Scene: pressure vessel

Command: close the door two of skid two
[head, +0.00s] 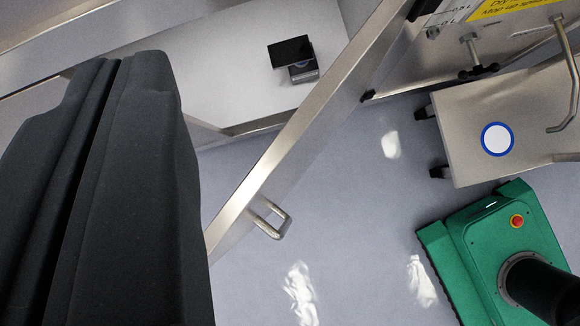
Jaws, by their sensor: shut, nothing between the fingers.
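A brushed-steel door panel (308,118) runs diagonally from the top right to the lower middle, seen nearly edge-on. It stands out at an angle over the floor. A U-shaped steel handle (270,218) sits near its lower end. No label shows on this panel, so I cannot tell its number. My gripper (108,65) fills the left side, large and dark grey, with its two fingers together and only a thin dark seam between them. It holds nothing. In the picture it lies left of the door and handle, with no visible contact. It hides part of the scene behind it.
A steel unit with a blue-ringed white disc (497,139), a bent handle and black casters stands at right. A steel panel with a yellow sign (500,8) is at top right. A small black device (292,52) rests on a pale surface. Grey floor (350,220) right of the door is clear.

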